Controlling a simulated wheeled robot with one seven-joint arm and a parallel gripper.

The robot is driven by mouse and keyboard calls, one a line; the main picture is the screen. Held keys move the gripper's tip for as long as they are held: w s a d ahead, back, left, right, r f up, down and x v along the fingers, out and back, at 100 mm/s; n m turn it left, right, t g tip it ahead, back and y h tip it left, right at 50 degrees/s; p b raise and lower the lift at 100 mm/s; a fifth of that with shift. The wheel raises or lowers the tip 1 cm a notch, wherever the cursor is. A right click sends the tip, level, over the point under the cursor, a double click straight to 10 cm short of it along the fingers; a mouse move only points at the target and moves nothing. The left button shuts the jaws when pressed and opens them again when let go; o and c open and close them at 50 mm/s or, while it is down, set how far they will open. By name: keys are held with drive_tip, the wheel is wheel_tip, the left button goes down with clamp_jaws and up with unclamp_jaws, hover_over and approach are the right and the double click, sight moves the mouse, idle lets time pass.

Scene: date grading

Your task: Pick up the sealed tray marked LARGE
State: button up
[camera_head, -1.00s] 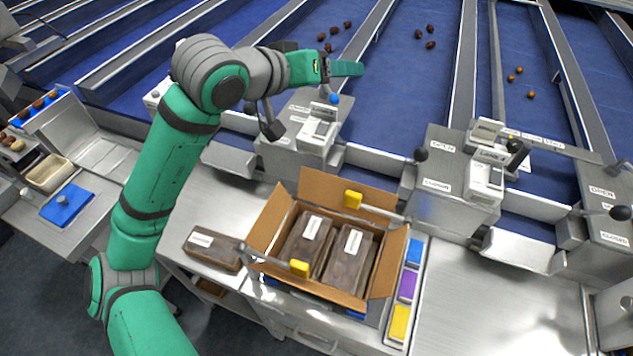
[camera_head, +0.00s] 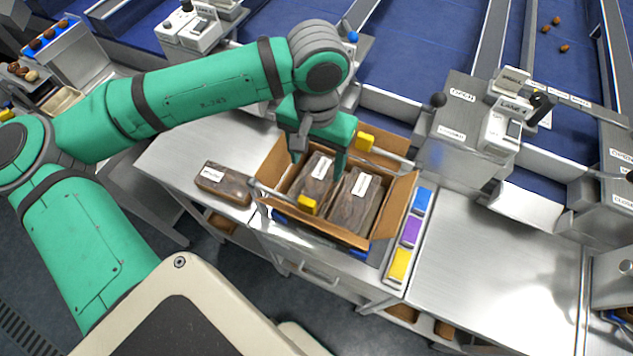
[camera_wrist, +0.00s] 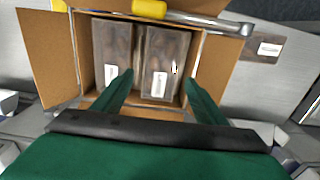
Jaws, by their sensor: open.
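Two dark, clear-wrapped trays with white labels stand in an open cardboard box (camera_head: 383,226). The left tray (camera_head: 309,190) is the right one in the wrist view (camera_wrist: 168,50). The other tray (camera_head: 352,212) is on the left in the wrist view (camera_wrist: 112,45). A third tray (camera_head: 226,186) lies on the bench left of the box. The label words are too small to read. My gripper (camera_head: 318,165) is open and points down over the left tray in the box. In the wrist view its fingers (camera_wrist: 159,78) appear either side of that tray; I cannot tell whether they reach below its top.
Box flaps stand open around the trays. Metal arms with yellow pads (camera_head: 365,142) reach over the box's back and front edges. Blue, purple and yellow blocks (camera_head: 411,231) line its right side. Free steel bench (camera_head: 475,265) lies farther right.

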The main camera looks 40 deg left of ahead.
sight(315, 180)
drive_tip(key=shift+s+a+f, duration=0.1)
drive_tip(key=shift+f, duration=3.1)
drive_tip(key=c, duration=0.9)
drive_tip(key=shift+r, duration=0.1)
